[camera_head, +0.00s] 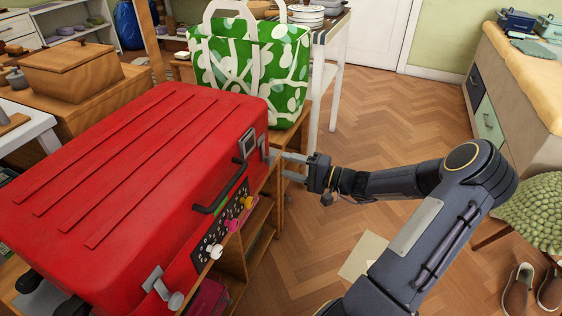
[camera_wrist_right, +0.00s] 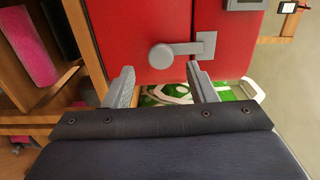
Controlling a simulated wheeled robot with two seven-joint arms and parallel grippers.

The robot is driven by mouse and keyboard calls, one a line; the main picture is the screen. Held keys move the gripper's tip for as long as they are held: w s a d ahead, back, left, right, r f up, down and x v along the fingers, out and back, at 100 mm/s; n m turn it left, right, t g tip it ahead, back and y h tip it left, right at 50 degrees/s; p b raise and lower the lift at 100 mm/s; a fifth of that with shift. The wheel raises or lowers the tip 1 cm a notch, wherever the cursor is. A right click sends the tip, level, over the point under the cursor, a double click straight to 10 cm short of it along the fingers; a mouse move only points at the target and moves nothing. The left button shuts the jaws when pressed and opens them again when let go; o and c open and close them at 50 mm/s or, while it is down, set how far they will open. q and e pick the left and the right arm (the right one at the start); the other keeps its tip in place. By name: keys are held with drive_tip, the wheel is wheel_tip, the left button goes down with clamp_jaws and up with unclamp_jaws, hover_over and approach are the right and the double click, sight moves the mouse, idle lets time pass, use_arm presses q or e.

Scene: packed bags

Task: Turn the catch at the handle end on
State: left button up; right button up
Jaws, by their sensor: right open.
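A red suitcase (camera_head: 140,150) lies on a wooden shelf unit, its dark handle (camera_head: 222,192) on the side facing right. A grey catch (camera_head: 160,284) is at the near end of that side. Another grey catch is at the far end; in the right wrist view its plate (camera_wrist_right: 205,45) and round-ended lever (camera_wrist_right: 161,56) show, the lever lying sideways. My right gripper (camera_head: 293,165) is beside the far catch. In its wrist view the gripper (camera_wrist_right: 161,82) is open and empty, fingertips just short of the lever, apart from it. My left gripper is not in view.
A green and white bag (camera_head: 250,62) stands just behind the suitcase's far end. Colored knobs (camera_head: 232,224) sit on a dial panel by the handle. A wooden box (camera_head: 72,70) is behind at left. Open wooden floor (camera_head: 375,115) lies right of the suitcase.

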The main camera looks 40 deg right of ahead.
drive_tip(key=v, duration=0.4)
drive_tip(key=shift+p, duration=0.35)
drive_tip(key=s+a+r+n+g+y, duration=0.1)
drive_tip(key=a+r+n+g, duration=0.15)
drive_tip(key=a+g, duration=0.45)
drive_tip(key=s+a+r+n+g+y, duration=0.1)
drive_tip(key=a+n+g, duration=0.25)
drive_tip(key=a, duration=0.75)
drive_tip(key=s+a+r+n+h, duration=0.2)
drive_tip(key=s+a+h, duration=0.15)
drive_tip(key=s, duration=0.45)
drive_tip(key=s+a+r+n+h, duration=0.2)
drive_tip(key=s+a+n+h, duration=0.15)
drive_tip(key=s, duration=0.55)
wheel_tip(320, 180, up, 27)
drive_tip(key=p, duration=2.7)
drive_tip(key=shift+w+a+m+y, duration=0.2)
drive_tip(key=shift+w+m+y, duration=0.1)
drive_tip(key=shift+m, duration=0.05)
